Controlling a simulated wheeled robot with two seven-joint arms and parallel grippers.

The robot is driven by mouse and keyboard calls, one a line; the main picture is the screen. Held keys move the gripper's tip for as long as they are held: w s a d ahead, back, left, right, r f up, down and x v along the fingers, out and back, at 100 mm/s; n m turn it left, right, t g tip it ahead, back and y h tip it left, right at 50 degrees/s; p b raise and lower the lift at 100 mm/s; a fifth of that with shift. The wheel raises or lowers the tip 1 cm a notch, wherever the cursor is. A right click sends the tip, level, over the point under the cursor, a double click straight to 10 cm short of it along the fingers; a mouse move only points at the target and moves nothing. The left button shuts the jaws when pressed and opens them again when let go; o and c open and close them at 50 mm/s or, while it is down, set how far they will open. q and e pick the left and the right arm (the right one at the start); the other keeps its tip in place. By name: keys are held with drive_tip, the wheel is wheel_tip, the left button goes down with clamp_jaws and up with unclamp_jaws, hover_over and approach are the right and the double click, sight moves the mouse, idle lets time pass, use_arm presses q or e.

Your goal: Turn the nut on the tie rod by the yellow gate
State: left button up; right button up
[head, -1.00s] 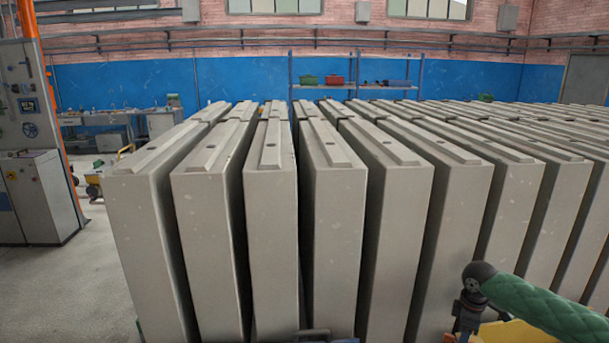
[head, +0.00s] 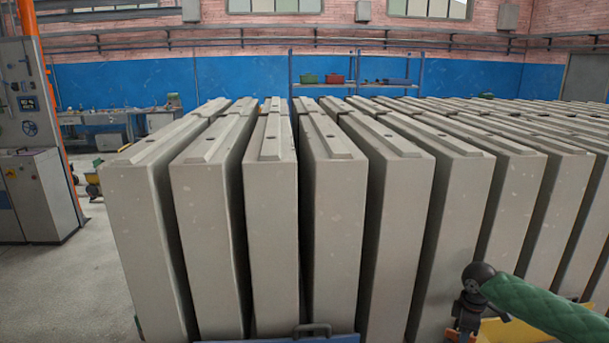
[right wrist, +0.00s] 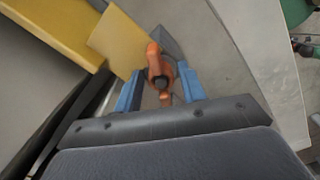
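In the right wrist view an orange nut (right wrist: 154,62) with wing-like lugs sits on the dark end of a tie rod (right wrist: 160,82). My right gripper (right wrist: 161,72) has its two blue fingers apart, one on each side of the nut, with a visible gap on both sides. The yellow gate (right wrist: 115,43) lies just beyond and to the left of the nut. My left gripper is out of view.
Rows of grey concrete panels (head: 335,220) stand upright, closely spaced, and fill most of the head view. A blue part with a handle (head: 313,330) shows at the bottom middle. A grey control cabinet (head: 45,195) stands at the left, with open floor (head: 85,280) before it.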

drive_tip(key=c, duration=0.7)
drive_tip(key=shift+c, duration=0.2)
drive_tip(key=shift+r+p, duration=0.1)
drive_tip(key=shift+p, duration=0.2)
drive_tip(key=shift+r+m+p, duration=0.15)
drive_tip(key=shift+m+p, duration=0.55)
drive_tip(key=shift+p, duration=0.2)
drive_tip(key=shift+m+p, duration=0.6)
drive_tip(key=shift+p, duration=0.1)
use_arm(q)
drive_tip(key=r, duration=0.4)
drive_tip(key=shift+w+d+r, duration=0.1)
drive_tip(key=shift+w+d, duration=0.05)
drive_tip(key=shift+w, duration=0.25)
use_arm(e)
drive_tip(key=shift+f+m, duration=0.25)
drive_tip(key=shift+m, duration=0.15)
use_arm(q)
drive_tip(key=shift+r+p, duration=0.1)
drive_tip(key=shift+p, duration=0.2)
